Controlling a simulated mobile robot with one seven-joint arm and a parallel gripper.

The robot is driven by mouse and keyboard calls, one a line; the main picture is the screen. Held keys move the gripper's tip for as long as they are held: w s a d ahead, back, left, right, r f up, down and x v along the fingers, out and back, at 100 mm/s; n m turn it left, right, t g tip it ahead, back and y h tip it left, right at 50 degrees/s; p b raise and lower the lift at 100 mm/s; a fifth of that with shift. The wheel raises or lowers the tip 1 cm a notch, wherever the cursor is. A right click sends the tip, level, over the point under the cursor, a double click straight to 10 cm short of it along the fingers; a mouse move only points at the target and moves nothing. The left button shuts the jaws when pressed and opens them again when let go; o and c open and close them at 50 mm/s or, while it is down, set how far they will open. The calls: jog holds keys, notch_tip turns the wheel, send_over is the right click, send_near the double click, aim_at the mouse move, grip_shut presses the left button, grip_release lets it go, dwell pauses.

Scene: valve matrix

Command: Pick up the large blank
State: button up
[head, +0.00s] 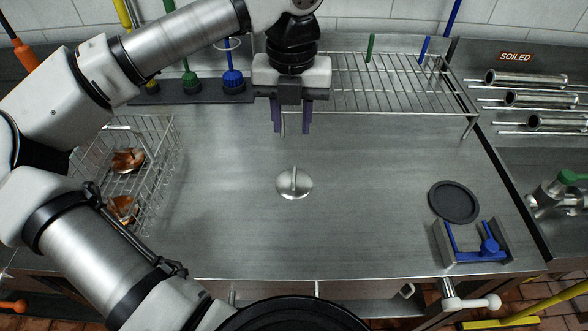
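A round, shiny metal disc with an upright handle, which looks like the large blank (294,185), lies alone on the middle of the steel table (225,225). My gripper (291,118) is above and behind it in the head view, pointing down. Its two purple fingers are apart with nothing between them. The gripper does not touch the disc, and all of the disc is in view.
A wire basket (172,165) with copper-coloured parts stands at the left. A wire rack (400,85) stands behind. A black round disc (454,202) and a blue-and-steel fixture (489,247) are at the right. Metal tubes (525,79) lie under a SOILED sign. Table around the blank is clear.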

jog(key=p, duration=0.1)
send_over(294, 174)
jog(key=f, duration=0.6)
jog(key=shift+w+a+f, duration=0.15)
jog(key=shift+w+f, duration=0.15)
jog(key=shift+f, duration=0.05)
jog(key=shift+s+f+p, duration=0.15)
jog(key=shift+f+p, duration=0.3)
jog(key=shift+f, duration=0.05)
jog(key=shift+s+f+p, duration=0.1)
jog(key=shift+f+p, duration=0.6)
jog(key=shift+f, duration=1.5)
grip_shut()
